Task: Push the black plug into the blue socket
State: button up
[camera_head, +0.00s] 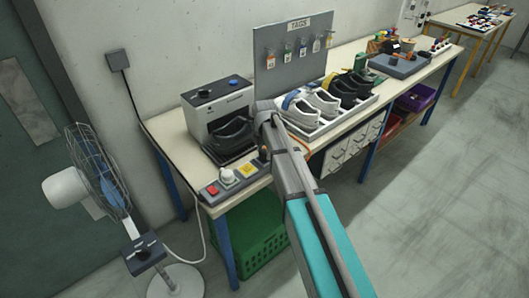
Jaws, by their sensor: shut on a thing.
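My gripper (264,147) points down over the right end of a grey socket strip at the front left of the workbench. It is shut on a small dark thing at its fingertips, which looks like the black plug (263,157). The socket strip (238,184) has a red switch (212,190), a white plug (227,175) standing on it and a yellow socket (248,170). The blue socket does not show; my gripper and arm cover the strip's right end. I cannot tell whether the plug touches the strip.
A grey machine (210,117) with a black shoe (233,134) stands behind the strip. A tag board (294,59) and a tray of shoes (303,128) stand to the right. A green crate (262,250) is under the bench. A fan (88,185) stands at the left.

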jog(key=o, duration=1.2)
jog(key=shift+o, duration=0.2)
jog(key=shift+r, duration=0.2)
notch_tip(320, 180, up, 7)
jog(key=p, duration=0.7)
jog(key=shift+f, duration=0.15)
jog(key=s+d+r+m+p, duration=0.1)
jog(key=s+d+m, duration=0.2)
jog(key=s+d, duration=0.4)
jog(key=shift+s+d+r+p, duration=0.15)
jog(key=shift+s+r+p, duration=0.2)
jog(key=shift+s+p, duration=0.05)
jog(key=shift+s, duration=0.1)
